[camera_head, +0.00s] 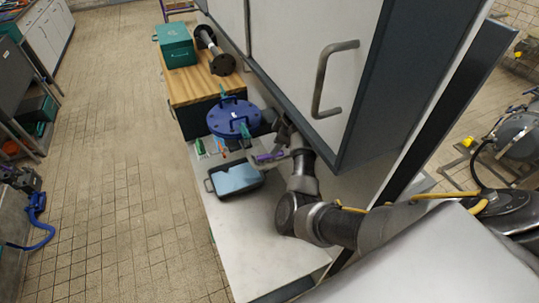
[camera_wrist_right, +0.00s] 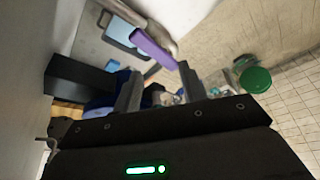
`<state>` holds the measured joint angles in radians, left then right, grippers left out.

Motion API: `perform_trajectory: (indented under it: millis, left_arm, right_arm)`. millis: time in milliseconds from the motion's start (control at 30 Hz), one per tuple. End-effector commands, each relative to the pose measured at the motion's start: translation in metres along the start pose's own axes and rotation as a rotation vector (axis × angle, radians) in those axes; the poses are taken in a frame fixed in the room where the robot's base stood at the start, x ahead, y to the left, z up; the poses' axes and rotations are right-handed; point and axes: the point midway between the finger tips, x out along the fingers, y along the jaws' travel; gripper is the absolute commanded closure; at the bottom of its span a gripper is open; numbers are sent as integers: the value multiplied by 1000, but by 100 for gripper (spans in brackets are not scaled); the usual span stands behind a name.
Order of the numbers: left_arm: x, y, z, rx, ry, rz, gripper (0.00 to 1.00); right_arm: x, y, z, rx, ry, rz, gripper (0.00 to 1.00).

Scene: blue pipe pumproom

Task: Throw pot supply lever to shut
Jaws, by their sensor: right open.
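A purple-handled lever (camera_head: 270,157) shows beside the cabinet, just right of the blue round pot (camera_head: 232,118). In the right wrist view the purple grip (camera_wrist_right: 153,48) lies just beyond my fingertips, with a grey metal piece beside it. My right gripper (camera_wrist_right: 160,85) is open; its two fingers point toward the grip, and nothing is held between them. In the head view my right gripper (camera_head: 278,135) is partly hidden against the cabinet and is close to the lever. Whether a finger touches the grip cannot be told. My left gripper is not in view.
A blue tray (camera_head: 236,178) lies on the pale counter (camera_head: 245,235). The cabinet (camera_head: 310,60) with a bar handle overhangs my right arm closely. A green box (camera_head: 175,43) and a dark flanged pipe (camera_head: 214,50) stand on the wooden top. The counter's front part is clear.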

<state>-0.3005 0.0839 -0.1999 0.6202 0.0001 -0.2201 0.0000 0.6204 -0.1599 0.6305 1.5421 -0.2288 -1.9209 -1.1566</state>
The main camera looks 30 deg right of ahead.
Motion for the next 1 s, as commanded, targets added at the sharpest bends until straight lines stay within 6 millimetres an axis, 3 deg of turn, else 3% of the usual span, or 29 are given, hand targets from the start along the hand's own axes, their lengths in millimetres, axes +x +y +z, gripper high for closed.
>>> perform_trajectory:
  millis: [500, 833, 1000]
  left_arm:
    - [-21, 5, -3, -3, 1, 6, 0]
    - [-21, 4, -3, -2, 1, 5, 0]
    - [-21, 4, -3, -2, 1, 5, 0]
  right_arm:
    - [66, 0, 0, 2, -2, -1, 58]
    - [72, 0, 1, 2, -2, 1, 58]
    - [72, 0, 0, 2, -2, 1, 78]
